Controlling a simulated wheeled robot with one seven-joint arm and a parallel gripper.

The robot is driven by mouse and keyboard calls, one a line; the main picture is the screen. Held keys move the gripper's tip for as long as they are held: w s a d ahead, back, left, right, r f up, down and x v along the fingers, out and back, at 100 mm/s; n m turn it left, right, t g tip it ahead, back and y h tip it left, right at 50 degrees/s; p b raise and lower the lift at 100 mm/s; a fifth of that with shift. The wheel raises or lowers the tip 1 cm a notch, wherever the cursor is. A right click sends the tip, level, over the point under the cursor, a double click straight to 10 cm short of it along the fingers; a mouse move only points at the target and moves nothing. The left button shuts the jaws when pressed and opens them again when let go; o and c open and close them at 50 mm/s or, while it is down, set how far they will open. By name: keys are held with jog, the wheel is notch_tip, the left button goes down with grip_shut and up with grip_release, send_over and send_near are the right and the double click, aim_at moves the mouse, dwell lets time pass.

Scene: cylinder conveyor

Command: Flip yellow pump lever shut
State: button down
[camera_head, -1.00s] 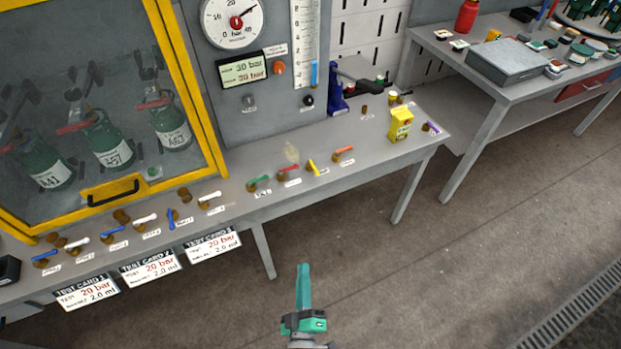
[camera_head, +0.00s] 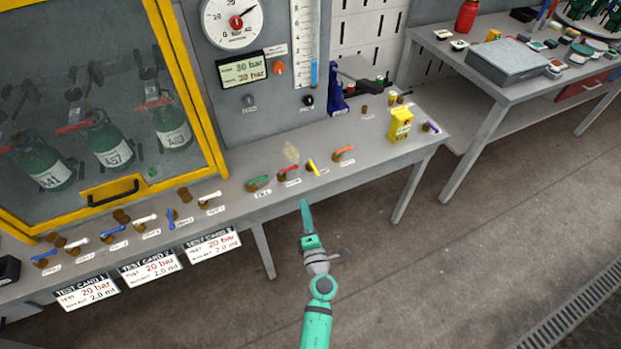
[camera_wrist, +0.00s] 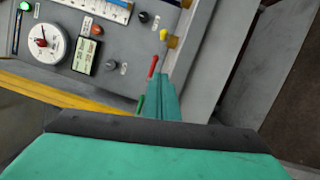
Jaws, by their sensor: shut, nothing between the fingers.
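The yellow pump lever (camera_head: 313,167) is a small handle on a brass valve near the bench's front edge. It sits between a red lever (camera_head: 289,170) and an orange lever (camera_head: 343,150) and slants across the bench top. My gripper (camera_head: 306,204) is shut and empty, in front of the bench edge and below the yellow lever in the head view, apart from it. In the wrist view the shut fingers (camera_wrist: 164,84) point toward the lever row. The red lever (camera_wrist: 153,66) is close beside their tips there, and the yellow lever (camera_wrist: 163,35) is farther on.
A green lever (camera_head: 258,181) is left of the red one. A yellow carton (camera_head: 401,125) and a purple lever (camera_head: 431,127) are at the bench's right end. A yellow-framed cabinet (camera_head: 207,110) and a gauge panel (camera_head: 262,120) stand behind. The floor in front is clear.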

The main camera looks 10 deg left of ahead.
aim_at(300, 188)
jog(key=shift+w, duration=0.1)
jog(key=x, duration=0.9)
jog(key=shift+w+a+r, duration=0.1)
jog(key=shift+w+a, duration=0.1)
jog(key=shift+w, duration=0.15)
jog(key=w+d, duration=0.1)
jog(key=d, duration=0.1)
jog(key=shift+w+d+r, duration=0.25)
jog(key=shift+w+d, duration=0.05)
jog(key=shift+w, duration=0.1)
jog(key=shift+w+d, duration=0.25)
jog(key=shift+d, duration=0.1)
jog(key=shift+r+y, duration=0.1)
jog(key=shift+y, duration=0.2)
